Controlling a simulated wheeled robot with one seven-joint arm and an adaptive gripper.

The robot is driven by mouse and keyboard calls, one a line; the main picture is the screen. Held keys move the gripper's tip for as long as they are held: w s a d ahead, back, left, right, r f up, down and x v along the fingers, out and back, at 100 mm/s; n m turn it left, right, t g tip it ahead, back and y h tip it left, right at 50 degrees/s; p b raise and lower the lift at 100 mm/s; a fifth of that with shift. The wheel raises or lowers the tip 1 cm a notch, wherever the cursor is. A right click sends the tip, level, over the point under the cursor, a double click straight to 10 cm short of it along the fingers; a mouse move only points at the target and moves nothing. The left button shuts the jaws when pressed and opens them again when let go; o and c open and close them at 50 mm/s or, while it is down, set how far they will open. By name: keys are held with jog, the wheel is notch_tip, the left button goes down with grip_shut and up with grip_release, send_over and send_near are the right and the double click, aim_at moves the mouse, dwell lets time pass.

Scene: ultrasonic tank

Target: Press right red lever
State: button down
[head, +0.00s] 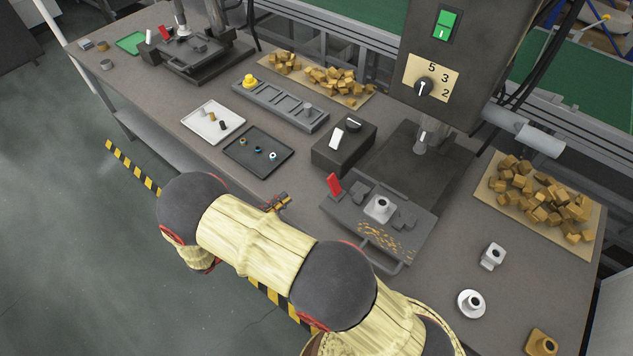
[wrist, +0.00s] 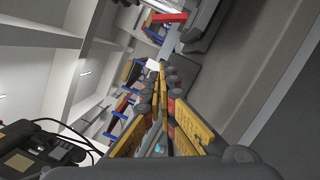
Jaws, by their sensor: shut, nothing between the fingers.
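The right red lever (head: 334,184) stands tilted at the left corner of the dark fixture plate (head: 345,215) of the right machine. My gripper (head: 283,199) is to the left of this lever and apart from it, near the front edge of the bench. My gripper also shows in the wrist view (wrist: 158,75), its yellow fingers together and empty. A red bar (wrist: 168,17) shows beyond the fingertips there; I cannot tell for sure that it is the lever. Another red lever (head: 165,31) is on the left machine.
A black box (head: 343,145) with a white rocker and a knob stands behind the right lever. A dark tray (head: 258,150) with small parts lies left of it. A silver part (head: 379,208) sits on the fixture. Bare bench lies between gripper and fixture.

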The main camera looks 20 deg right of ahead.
aim_at(329, 179)
jog(key=d+r+b, duration=0.1)
jog(key=d+r, duration=0.2)
jog(key=d, duration=0.8)
jog(key=shift+w, duration=0.3)
jog(key=shift+s+d+r+m+g+y+b, duration=0.15)
jog(key=shift+r+m+b, duration=0.15)
jog(key=shift+m, duration=0.35)
jog(key=shift+s+d+r+m+g+y+b, duration=0.15)
jog(key=shift+r+m+b, duration=0.1)
jog(key=shift+m, duration=0.4)
jog(key=m+b, duration=0.1)
jog(key=m, duration=0.1)
jog(key=s+d+r+m+y+b, duration=0.1)
jog(key=m, duration=0.1)
jog(key=s+r+m+b, duration=0.1)
jog(key=m, duration=0.1)
jog(key=shift+d+g, duration=0.15)
jog(key=shift+g, duration=0.15)
jog(key=shift+w+r, duration=0.1)
